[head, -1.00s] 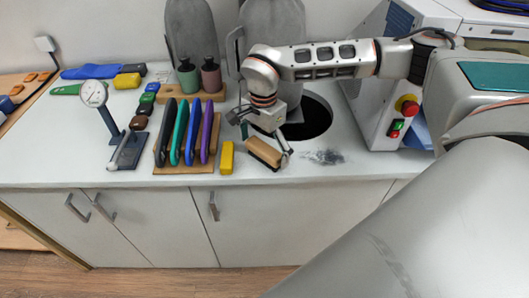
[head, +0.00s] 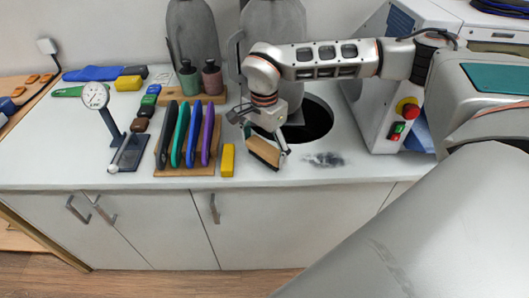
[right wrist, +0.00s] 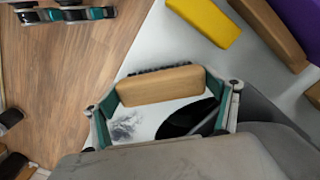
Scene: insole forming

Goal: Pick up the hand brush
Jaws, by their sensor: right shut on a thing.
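The hand brush (head: 263,153) has a light wooden back and shows near the front edge of the white counter, tilted down to the right. In the right wrist view the brush (right wrist: 160,85) lies across between the two green-lined fingers, with dark bristles along its far edge. My right gripper (head: 266,146) is shut on the brush, one finger at each end; the gripper also shows in the right wrist view (right wrist: 166,97). The head view does not show clearly how far the brush is above the counter. My left gripper is not in view.
A dark smudge of dust (head: 324,159) lies right of the brush, and a round black opening (head: 315,122) is behind it. A yellow block (head: 227,160) and a wooden rack (head: 184,169) of coloured insoles stand left. A white machine (head: 372,115) with a red button stands right.

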